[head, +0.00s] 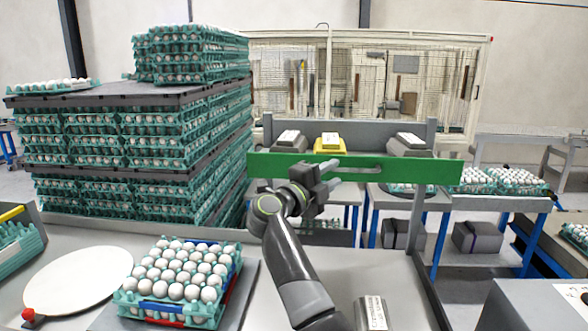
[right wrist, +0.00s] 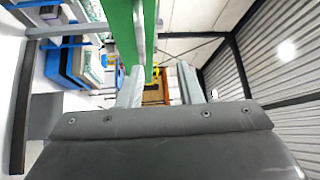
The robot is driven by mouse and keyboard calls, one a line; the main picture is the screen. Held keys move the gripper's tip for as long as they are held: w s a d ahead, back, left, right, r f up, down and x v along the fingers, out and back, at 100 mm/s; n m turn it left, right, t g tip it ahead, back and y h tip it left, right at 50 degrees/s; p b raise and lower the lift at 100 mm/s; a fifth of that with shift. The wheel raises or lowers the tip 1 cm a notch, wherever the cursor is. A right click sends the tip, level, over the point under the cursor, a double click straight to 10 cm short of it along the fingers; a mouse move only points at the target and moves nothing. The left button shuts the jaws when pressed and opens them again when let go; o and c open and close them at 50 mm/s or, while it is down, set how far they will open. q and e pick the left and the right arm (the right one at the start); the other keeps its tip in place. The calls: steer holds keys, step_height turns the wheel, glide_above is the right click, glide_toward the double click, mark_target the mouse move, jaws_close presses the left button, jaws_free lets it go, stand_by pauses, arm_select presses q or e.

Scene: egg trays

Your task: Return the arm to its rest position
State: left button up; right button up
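My right arm (head: 285,255) reaches up from the bottom of the head view. Its gripper (head: 335,174) is raised in front of the green bar (head: 410,170) and points to the right. In the right wrist view the two fingers of the gripper (right wrist: 161,88) stand apart with nothing held between them. The green bar (right wrist: 122,30) also shows there beyond the fingers; I cannot tell whether they touch it. My left arm and gripper are not in view.
A teal tray (head: 150,307) of white eggs sits at the front left, beside a white round plate (head: 78,279). Tall stacks of egg trays (head: 120,150) stand behind. More egg trays (head: 500,182) lie on a table at right. The grey surface right of my arm is largely clear.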

steer(key=s+d+f+n+t+y, duration=0.3)
steer(key=d+f+n+t+y, duration=0.25)
steer(key=n+t, duration=0.35)
steer(key=s+d+f+n+g+y, duration=0.2)
steer(key=s+f+n+g+y, duration=0.3)
steer(key=s+f+n, duration=0.6)
steer(key=s+d+f+n+g+y, duration=0.25)
steer(key=s+f+n+y, duration=0.4)
steer(key=f, duration=0.75)
steer(key=s+d+f+g+h, duration=0.2)
steer(key=s+d+f+g, duration=0.2)
steer(key=s, duration=0.6)
steer(key=s+d+f+m+g+h, duration=0.1)
steer(key=s+d+f+g+h, duration=0.2)
steer(key=s, duration=0.7)
steer(key=s+d+f+g, duration=0.4)
steer(key=s+d+g, duration=0.1)
steer(key=s, duration=0.5)
step_height(320, 180, down, 26)
steer(key=d+r+g, duration=0.1)
steer(key=d, duration=0.1)
steer(key=s+a+f+g+b, duration=0.1)
steer(key=s+a+f, duration=0.1)
steer(key=s+f, duration=1.3)
steer(key=shift+f, duration=0.4)
